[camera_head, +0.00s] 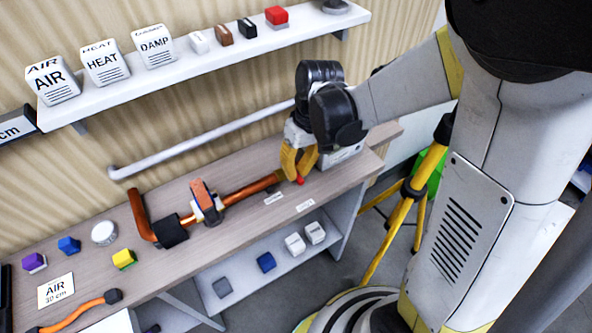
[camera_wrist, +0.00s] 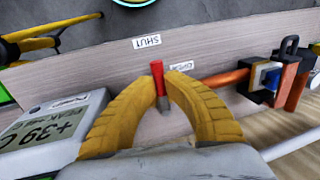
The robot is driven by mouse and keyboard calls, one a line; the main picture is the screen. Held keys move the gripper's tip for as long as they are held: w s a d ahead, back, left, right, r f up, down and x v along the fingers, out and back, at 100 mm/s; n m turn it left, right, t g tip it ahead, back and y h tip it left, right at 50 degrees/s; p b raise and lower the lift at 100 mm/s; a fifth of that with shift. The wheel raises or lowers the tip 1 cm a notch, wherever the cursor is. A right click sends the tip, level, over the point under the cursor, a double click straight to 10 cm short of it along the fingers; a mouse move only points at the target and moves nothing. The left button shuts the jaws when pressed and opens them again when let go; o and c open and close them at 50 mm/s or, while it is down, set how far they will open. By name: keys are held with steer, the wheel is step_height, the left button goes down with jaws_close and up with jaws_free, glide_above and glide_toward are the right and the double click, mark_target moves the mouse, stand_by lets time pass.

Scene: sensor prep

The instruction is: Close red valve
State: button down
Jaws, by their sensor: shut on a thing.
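The red valve handle (camera_wrist: 159,83) shows between the yellow fingertips of my gripper (camera_wrist: 160,82) in the wrist view. The fingers are shut on it from both sides. In the head view, my gripper (camera_head: 298,167) is at the right end of the copper pipe (camera_head: 248,190), and a small red tip of the handle (camera_head: 300,181) shows below the fingers. The fingers hide the valve body. A label reading "SHUT" (camera_wrist: 147,42) lies on the bench near the handle, and a second label (camera_wrist: 181,67) lies closer to the pipe.
A meter reading "+39 C" (camera_wrist: 50,135) stands beside my gripper. Coloured blocks lie on the bench's left part. A shelf (camera_head: 200,65) with AIR, HEAT and DAMP boxes hangs above. A yellow tripod (camera_head: 400,215) stands right of the bench.

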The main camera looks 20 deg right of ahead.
steer(key=c, duration=1.4)
jaws_free()
step_height(320, 180, up, 12)
steer(key=d, duration=0.2)
steer(key=shift+w+d, duration=0.15)
steer(key=shift+w, duration=0.15)
steer(key=shift+f, duration=0.1)
steer(key=s+d+r+m+t+h, duration=0.1)
steer(key=s+t, duration=0.2)
steer(key=s, duration=0.1)
steer(key=s+d+r+m+t+h, duration=0.1)
steer(key=s+d+m+t, duration=0.1)
steer(key=s+t, duration=0.2)
steer(key=shift+s+d+r+t, duration=0.25)
steer(key=shift+s+t, duration=0.05)
steer(key=shift+s, duration=0.1)
